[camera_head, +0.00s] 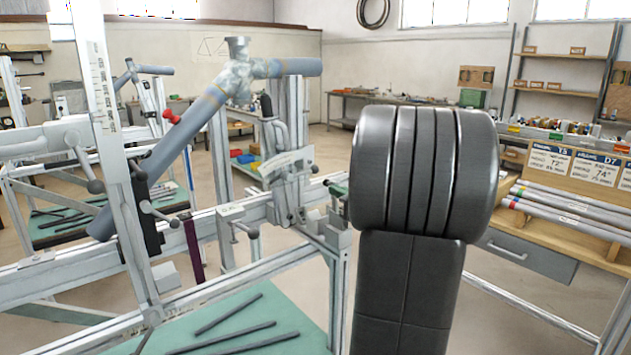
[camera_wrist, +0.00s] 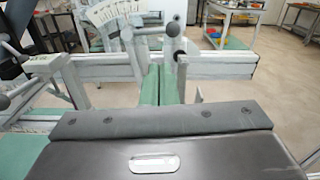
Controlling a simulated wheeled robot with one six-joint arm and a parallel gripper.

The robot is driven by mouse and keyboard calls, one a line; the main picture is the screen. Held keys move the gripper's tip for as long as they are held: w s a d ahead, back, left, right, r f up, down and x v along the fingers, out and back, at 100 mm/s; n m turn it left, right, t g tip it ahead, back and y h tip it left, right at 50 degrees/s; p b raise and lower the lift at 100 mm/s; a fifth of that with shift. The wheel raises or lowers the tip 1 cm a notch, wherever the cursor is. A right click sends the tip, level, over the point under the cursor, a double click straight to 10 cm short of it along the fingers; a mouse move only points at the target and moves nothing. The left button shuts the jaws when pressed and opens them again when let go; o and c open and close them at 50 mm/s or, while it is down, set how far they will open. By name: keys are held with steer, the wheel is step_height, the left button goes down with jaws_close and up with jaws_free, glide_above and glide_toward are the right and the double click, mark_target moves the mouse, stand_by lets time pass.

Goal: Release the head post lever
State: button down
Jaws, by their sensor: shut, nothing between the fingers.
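The head post (camera_head: 284,180) of the frame jig stands on the horizontal beam, left of my arm. A dark upright handle (camera_head: 267,106) shows at its upper part; I cannot tell if this is the head post lever. In the wrist view, a grey lever with a dark round knob (camera_wrist: 173,29) stands just beyond my fingertips, and a longer lever (camera_wrist: 38,100) sits at left. My gripper (camera_wrist: 160,72) has green fingers that lie together with nothing between them. In the head view, a green fingertip (camera_head: 337,190) shows right of the head post, and my arm hides the rest.
A grey-blue frame tube (camera_head: 185,140) slants up to the pale head joint. A ruled upright (camera_head: 98,70) stands at left. Dark rods lie on the green tray (camera_head: 285,336) below the beam. A wooden bench (camera_head: 600,247) stands at right. Open floor lies behind.

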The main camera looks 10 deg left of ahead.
mark_target(314, 169)
steer(key=x, duration=0.9)
steer(key=shift+p, duration=0.45)
steer(key=shift+b, duration=0.75)
steer(key=shift+r+n+b, duration=0.2)
steer(key=shift+n+b, duration=0.4)
steer(key=shift+b, duration=0.4)
steer(key=shift+w+n+b, duration=0.1)
steer(key=shift+n+b, duration=0.3)
steer(key=shift+b, duration=0.7)
steer(key=r+n+b, duration=0.1)
steer(key=n+b, duration=0.1)
steer(key=b, duration=0.1)
steer(key=r+n+b, duration=0.1)
steer(key=n+b, duration=0.1)
steer(key=b, duration=0.2)
steer(key=r+n+b, duration=0.1)
steer(key=n+b, duration=0.1)
steer(key=b, duration=0.2)
steer(key=shift+s+a+r, duration=0.1)
steer(key=shift+s+a, duration=0.1)
steer(key=shift+s, duration=0.1)
steer(key=shift+s+a+r+b, duration=0.1)
steer(key=shift+r+b, duration=0.25)
steer(key=shift+r, duration=0.15)
